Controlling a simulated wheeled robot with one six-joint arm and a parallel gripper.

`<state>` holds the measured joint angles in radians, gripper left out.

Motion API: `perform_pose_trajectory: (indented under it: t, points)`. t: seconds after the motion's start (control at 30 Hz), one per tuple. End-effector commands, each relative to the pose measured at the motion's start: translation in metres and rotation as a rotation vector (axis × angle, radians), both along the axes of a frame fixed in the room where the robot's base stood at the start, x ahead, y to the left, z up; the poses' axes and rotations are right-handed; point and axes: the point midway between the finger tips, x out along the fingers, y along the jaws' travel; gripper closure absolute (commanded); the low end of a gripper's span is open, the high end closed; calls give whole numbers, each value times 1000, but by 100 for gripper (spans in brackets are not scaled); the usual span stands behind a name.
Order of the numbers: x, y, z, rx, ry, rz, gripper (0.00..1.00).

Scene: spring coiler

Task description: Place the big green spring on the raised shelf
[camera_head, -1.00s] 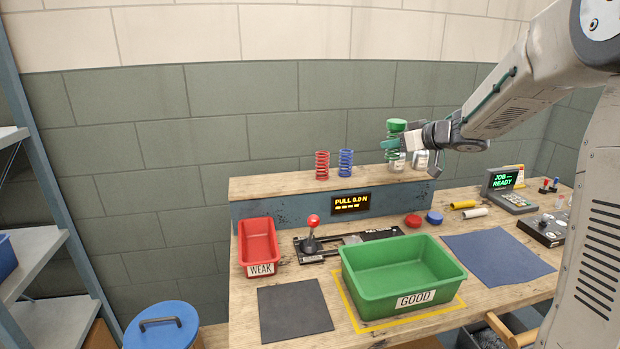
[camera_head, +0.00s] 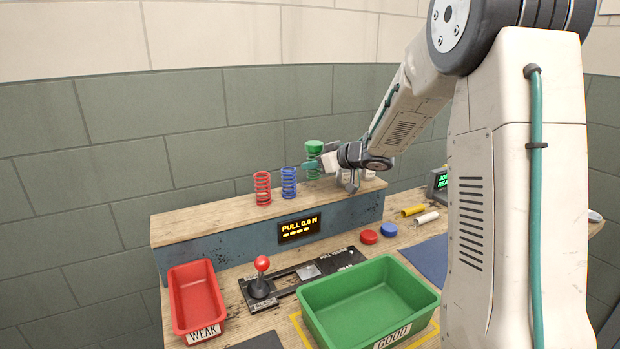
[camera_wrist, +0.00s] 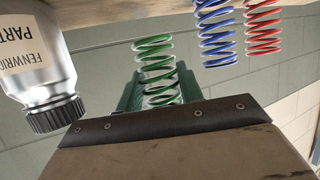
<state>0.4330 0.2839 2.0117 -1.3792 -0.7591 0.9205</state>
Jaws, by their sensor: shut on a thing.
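The big green spring (camera_head: 314,162) is upright in my gripper (camera_head: 315,167), over the raised shelf (camera_head: 225,217), just right of the blue spring. A solid green piece shows at its top in the head view. In the wrist view, which shows the scene upside down, the green spring (camera_wrist: 155,62) stands between the green fingers of my gripper (camera_wrist: 158,88). Its free end points toward the shelf (camera_wrist: 110,12). I cannot tell whether that end touches the shelf. A dark plate of my gripper hides the spring's other end.
A blue spring (camera_head: 288,182) and a red spring (camera_head: 262,188) stand left on the shelf. Pale jars stand right, partly behind my wrist; one labelled jar (camera_wrist: 38,70) is close in the wrist view. Below are a red WEAK bin (camera_head: 197,300), a lever (camera_head: 262,275) and a green GOOD bin (camera_head: 368,300).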

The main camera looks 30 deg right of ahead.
Motion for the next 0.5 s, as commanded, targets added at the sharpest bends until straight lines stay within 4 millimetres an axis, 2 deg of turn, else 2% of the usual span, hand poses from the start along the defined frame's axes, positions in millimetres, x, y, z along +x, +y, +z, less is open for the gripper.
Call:
perform_pose_trajectory:
  t: [0.23,0.5]
  points:
    - [0,1,-32,2,2,0,90]
    - [1,3,-38,-1,-1,3,90]
